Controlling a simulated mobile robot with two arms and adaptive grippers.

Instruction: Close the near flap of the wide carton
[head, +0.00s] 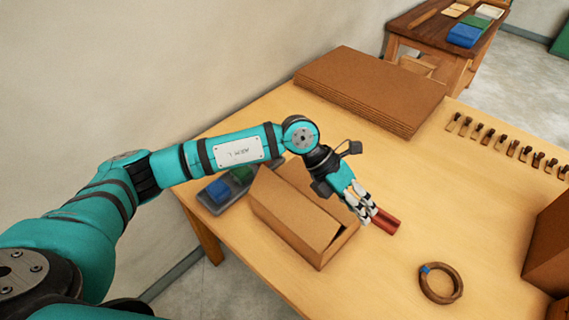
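An open brown carton (290,238) stands on the table, left of centre in the head view. A broad flap (293,205) on its left side slants over the opening, and a dark gap shows along its right edge. My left arm crosses above the carton and hides part of its far side. My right gripper is out of view.
Flat cardboard sheets (370,90) are stacked at the back. A grey tray (212,203) with blue and green items sits left of the carton. A wooden ring (440,284), a brown box (550,245) and a row of small brown pieces (496,141) lie right. The table's middle right is clear.

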